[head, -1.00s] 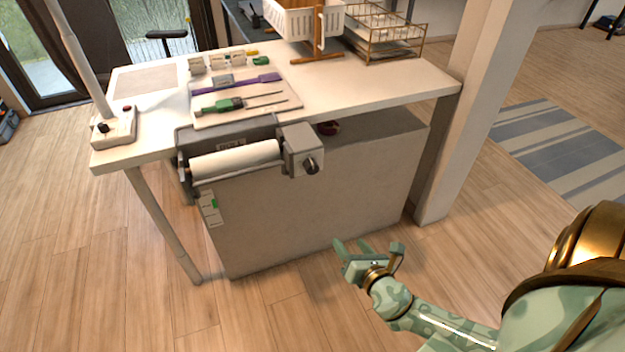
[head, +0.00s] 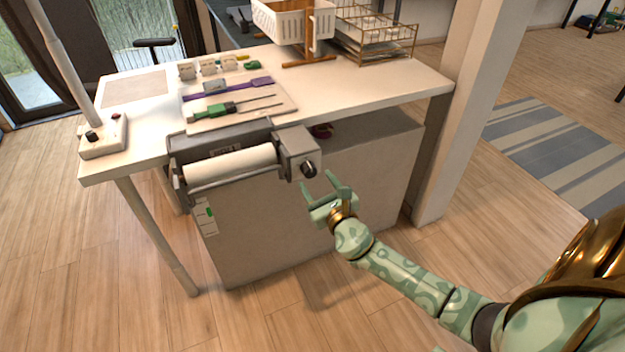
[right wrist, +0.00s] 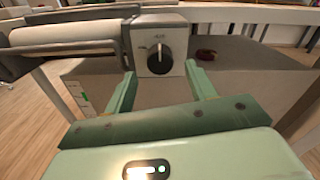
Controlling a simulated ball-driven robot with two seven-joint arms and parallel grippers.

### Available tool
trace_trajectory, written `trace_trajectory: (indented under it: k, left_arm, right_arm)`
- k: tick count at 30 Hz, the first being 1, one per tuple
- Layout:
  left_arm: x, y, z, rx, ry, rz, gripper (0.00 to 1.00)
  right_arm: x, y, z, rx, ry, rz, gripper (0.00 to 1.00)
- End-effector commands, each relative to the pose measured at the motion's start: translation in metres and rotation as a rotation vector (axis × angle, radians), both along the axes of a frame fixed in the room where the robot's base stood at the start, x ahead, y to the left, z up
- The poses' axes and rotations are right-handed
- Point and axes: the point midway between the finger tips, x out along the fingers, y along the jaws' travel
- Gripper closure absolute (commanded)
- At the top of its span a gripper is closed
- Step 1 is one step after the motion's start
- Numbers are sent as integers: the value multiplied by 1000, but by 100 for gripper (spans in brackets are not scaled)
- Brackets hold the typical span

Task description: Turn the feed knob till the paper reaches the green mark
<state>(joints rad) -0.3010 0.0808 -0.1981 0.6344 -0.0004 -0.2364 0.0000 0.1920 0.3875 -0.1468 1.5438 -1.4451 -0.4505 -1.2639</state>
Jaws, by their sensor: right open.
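In the right wrist view the knob (right wrist: 159,59) lies ahead, between the finger directions. The white paper roll (head: 230,166) lies in the unit. A strip with a green mark (head: 210,212) hangs on the cabinet front below it; I see no paper beside the mark. My right gripper (head: 327,186) is open and empty, just below and right of the knob, apart from it. My left gripper is not in view.
On the table are a mat with a green-handled tool (head: 222,109), a purple tool (head: 228,89), a white basket (head: 285,22), a wire rack (head: 375,35) and a switch box (head: 103,138). A dark red object (head: 322,131) lies on the cabinet top. A pillar (head: 448,120) stands right.

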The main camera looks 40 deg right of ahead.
Motion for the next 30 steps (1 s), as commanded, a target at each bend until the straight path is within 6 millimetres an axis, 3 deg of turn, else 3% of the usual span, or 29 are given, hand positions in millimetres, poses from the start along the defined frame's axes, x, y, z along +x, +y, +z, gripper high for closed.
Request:
trace_trajectory:
  k: [6, 16, 21, 30]
  left_arm:
    - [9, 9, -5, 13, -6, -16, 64]
    - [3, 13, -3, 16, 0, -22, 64]
    - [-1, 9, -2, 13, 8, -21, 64]
    - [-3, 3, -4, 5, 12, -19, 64]
  right_arm:
    - [24, -6, -1, 1, 1, 0, 44]
    - [28, -7, 0, 1, 1, 0, 44]
    - [28, -7, 0, 1, 1, 0, 89]
    - [28, -7, -1, 23, -4, 0, 89]
